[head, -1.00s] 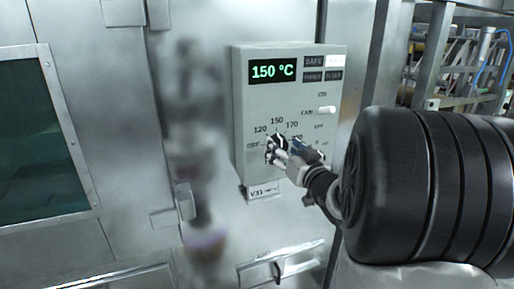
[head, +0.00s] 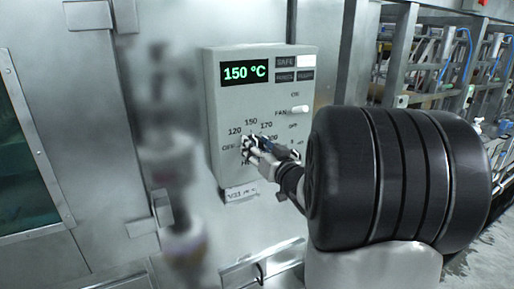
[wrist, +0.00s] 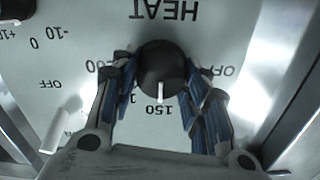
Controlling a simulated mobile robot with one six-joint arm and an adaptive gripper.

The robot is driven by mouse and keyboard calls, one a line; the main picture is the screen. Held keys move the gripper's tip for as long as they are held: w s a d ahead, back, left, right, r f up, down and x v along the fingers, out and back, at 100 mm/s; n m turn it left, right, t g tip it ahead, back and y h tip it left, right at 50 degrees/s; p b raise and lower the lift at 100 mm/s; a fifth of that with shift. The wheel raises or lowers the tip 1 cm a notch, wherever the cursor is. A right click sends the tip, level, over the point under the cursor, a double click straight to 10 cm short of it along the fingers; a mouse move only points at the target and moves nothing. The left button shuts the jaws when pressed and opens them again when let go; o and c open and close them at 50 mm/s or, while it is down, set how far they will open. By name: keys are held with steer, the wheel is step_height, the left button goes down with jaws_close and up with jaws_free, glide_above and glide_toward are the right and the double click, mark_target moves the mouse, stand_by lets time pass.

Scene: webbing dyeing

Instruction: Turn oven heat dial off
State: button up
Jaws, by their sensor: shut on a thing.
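The black round heat dial (wrist: 161,68) sits on the grey oven control panel (head: 228,108). In the wrist view, which shows the panel upside down, its white pointer line is at the 150 mark. My gripper (wrist: 160,80) has its two fingers on either side of the dial and is shut on it. In the head view my gripper (head: 250,148) covers most of the dial. The OFF mark is left of the dial in the head view. The green display (head: 246,72) reads 150 °C.
A white fan switch (head: 299,110) is on the panel's right side, above my gripper; it also shows in the wrist view (wrist: 54,137). Metal racks (head: 440,70) stand at the right.

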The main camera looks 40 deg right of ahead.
steer(key=shift+c, duration=1.2)
steer(key=shift+f+n+b, duration=0.1)
steer(key=shift+n+b, duration=0.25)
steer(key=shift+n, duration=0.05)
steer(key=shift+a+n+b, duration=0.1)
steer(key=shift+n+b, duration=0.8)
steer(key=shift+b, duration=0.05)
steer(key=n+b, duration=0.6)
steer(key=n, duration=0.1)
steer(key=shift+a+f, duration=0.1)
steer(key=shift+f, duration=0.05)
steer(key=n+b, duration=0.2)
steer(key=n, duration=0.2)
steer(key=shift+n+b, duration=0.3)
steer(key=shift+b, duration=0.1)
steer(key=shift+w+a+n, duration=0.1)
steer(key=shift+n, duration=1.8)
